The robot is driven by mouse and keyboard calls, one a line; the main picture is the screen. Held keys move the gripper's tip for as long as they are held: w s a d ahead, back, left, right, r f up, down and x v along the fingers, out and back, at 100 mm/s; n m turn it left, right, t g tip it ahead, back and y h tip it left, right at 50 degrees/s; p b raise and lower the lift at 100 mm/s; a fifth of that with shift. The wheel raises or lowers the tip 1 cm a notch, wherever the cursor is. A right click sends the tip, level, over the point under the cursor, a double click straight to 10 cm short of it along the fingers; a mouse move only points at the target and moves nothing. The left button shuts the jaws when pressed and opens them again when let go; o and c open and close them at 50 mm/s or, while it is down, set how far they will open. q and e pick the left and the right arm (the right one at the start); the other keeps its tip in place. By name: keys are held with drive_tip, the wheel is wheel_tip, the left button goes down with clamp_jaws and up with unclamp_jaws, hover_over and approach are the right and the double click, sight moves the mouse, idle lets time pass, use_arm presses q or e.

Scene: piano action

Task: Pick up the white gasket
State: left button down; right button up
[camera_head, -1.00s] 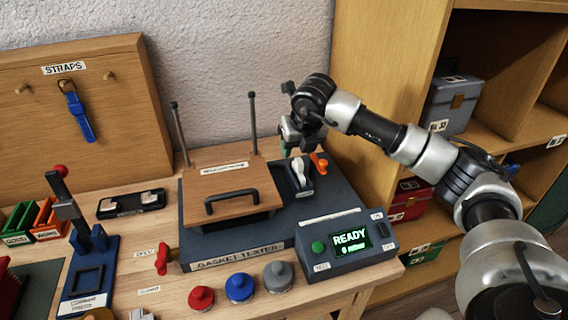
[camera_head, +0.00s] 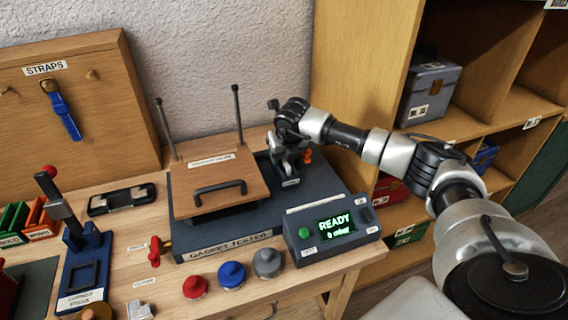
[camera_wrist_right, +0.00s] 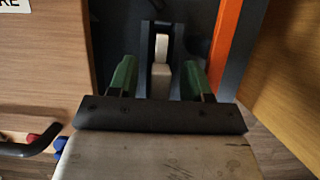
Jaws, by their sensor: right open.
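The white gasket (camera_wrist_right: 162,47) shows in the right wrist view as a pale upright piece in a dark slotted holder (camera_wrist_right: 146,50). A second pale block shows just below it; I cannot tell whether it is the same part. In the wrist view the green fingers of my right gripper (camera_wrist_right: 159,78) are apart, on either side of the pale pieces. Contact cannot be told. My left gripper is out of view.
The tester's wooden lid (camera_head: 218,178) with a dark handle stands left of my gripper, with two posts (camera_head: 238,120) behind. An orange part (camera_head: 307,156) is close on the right. The READY box (camera_head: 333,228) and colored knobs (camera_head: 232,276) are in front. Shelves (camera_head: 480,125) stand at right.

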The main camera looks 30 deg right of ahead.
clamp_jaws()
drive_tip(key=shift+r, duration=0.1)
